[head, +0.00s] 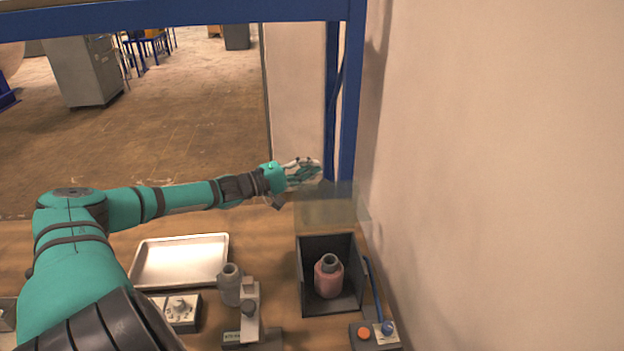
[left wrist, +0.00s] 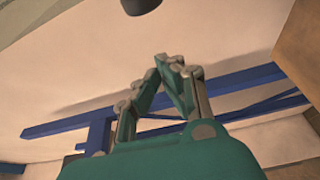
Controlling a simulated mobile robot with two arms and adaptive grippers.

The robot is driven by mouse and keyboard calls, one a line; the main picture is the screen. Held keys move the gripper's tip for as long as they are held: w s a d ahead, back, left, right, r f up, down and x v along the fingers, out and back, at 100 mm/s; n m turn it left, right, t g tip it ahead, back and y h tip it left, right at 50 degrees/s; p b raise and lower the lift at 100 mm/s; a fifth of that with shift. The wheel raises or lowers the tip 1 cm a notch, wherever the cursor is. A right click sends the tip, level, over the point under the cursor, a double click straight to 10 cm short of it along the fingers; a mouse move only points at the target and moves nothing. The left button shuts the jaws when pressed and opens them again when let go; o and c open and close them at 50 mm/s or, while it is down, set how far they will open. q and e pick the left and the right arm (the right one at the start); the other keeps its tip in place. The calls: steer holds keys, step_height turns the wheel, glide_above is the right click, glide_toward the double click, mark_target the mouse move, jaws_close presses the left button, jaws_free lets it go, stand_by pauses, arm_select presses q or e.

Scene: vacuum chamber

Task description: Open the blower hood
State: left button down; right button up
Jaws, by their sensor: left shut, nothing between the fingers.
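The blower is a dark open-topped box (head: 303,283) at the right of the bench, with a reddish bottle (head: 328,280) inside. Its see-through hood (head: 330,212) shows as a pale, glassy panel at the box's back edge; it appears raised, and the box's top is uncovered. My left gripper (head: 312,170) is just behind and above the hood's left end, near the blue post. Its fingers are shut and empty; they also show in the left wrist view (left wrist: 168,66). I cannot tell whether the gripper touches the hood. My right gripper is not in view.
A metal tray (head: 180,262) lies left of the box, with a grey device (head: 249,310) between them. A control box with an orange button (head: 364,333) and a blue-knobbed lever (head: 387,327) sits at front right. A blue post (head: 352,90) and the wall bound the right side.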

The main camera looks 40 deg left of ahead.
arm_select(q)
steer(key=s+d+p, duration=0.2)
steer(key=d+p, duration=0.1)
steer(key=shift+s+f, duration=0.15)
steer(key=shift+s, duration=0.05)
stand_by(0.3)
